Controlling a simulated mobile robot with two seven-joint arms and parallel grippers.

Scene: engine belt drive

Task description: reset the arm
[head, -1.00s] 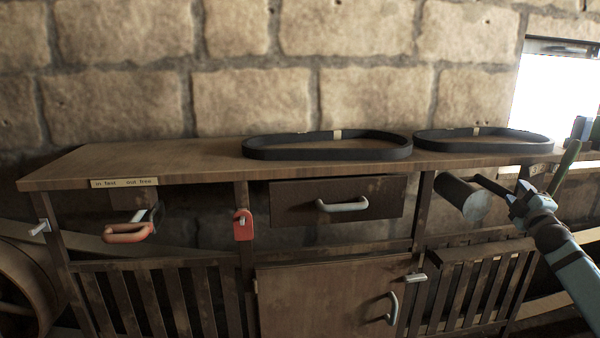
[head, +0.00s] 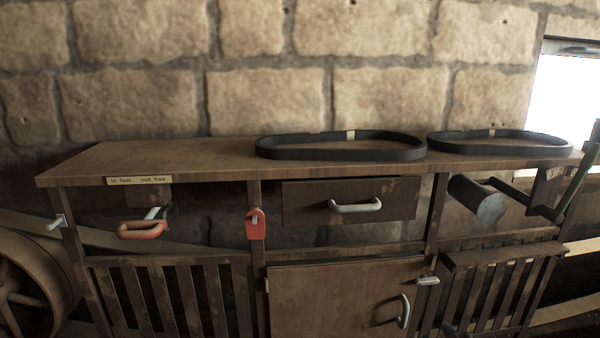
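A small dark piece at the bottom edge of the head view looks like the tip of my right gripper (head: 452,331). Too little of it shows to tell whether it is open or shut. It is in front of the lower right part of the bench, below the grey latch (head: 428,281). The rest of my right arm is out of the picture. My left gripper is not in view.
Two black belts (head: 340,153) (head: 500,150) lie on the wooden bench (head: 200,165). A grey cylinder (head: 477,200) and a green-handled lever (head: 577,180) are at the right.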

